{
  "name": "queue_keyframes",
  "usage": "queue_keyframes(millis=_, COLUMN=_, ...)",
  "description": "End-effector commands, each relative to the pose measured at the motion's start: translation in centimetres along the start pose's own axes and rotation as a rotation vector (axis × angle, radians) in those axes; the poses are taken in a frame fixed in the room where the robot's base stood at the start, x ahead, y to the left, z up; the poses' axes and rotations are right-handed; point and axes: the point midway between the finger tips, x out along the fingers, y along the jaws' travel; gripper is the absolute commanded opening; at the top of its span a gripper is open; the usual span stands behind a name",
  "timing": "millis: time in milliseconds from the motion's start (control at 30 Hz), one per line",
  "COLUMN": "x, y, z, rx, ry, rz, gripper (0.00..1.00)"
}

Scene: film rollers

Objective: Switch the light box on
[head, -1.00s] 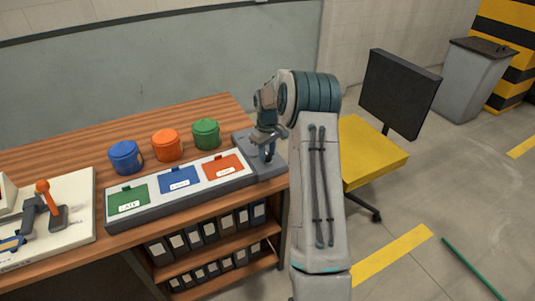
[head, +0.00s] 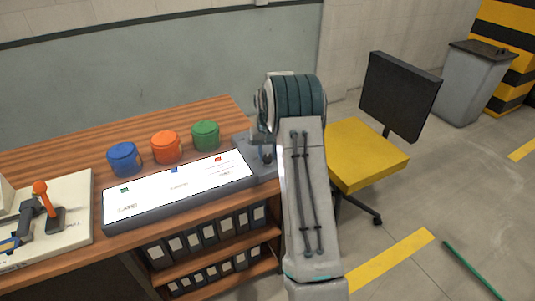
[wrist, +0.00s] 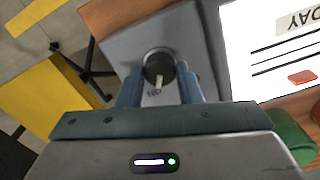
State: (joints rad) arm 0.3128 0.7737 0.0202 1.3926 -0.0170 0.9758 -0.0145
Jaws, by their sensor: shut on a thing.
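The light box (head: 150,212) lies on the wooden table, and its top panel glows bright white, washing out the cards on it. Its grey control end (head: 266,172) is at the right, partly hidden by my arm. In the wrist view a round dark knob with a light pointer (wrist: 158,70) stands on that grey end. My gripper (wrist: 160,90) has its blue fingers on either side of the knob and is shut on it. In the head view my gripper (head: 262,150) is over the control end, mostly hidden behind my arm.
Blue (head: 124,159), orange (head: 166,148) and green (head: 205,136) canisters stand behind the light box. A board with an orange-handled lever (head: 45,200) is at the left. A yellow chair (head: 365,155) stands right of the table.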

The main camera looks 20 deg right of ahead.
Motion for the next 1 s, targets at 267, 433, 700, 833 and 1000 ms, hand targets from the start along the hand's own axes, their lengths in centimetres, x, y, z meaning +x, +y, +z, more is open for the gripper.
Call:
queue_keyframes(millis=267, x=-0.2, y=0.0, z=-0.1, rx=0.008, ry=0.004, rz=0.0, gripper=0.09)
queue_keyframes(millis=433, x=-0.2, y=0.0, z=-0.1, rx=0.008, ry=0.004, rz=0.0, gripper=0.4)
queue_keyframes(millis=700, x=-0.1, y=0.0, z=-0.1, rx=0.007, ry=0.002, rz=0.0, gripper=0.54)
queue_keyframes(millis=833, x=-0.4, y=0.0, z=-0.1, rx=0.006, ry=0.002, rz=0.0, gripper=0.54)
queue_keyframes(millis=1000, x=-2.7, y=0.0, z=-0.1, rx=0.006, ry=0.005, rz=0.0, gripper=0.54)
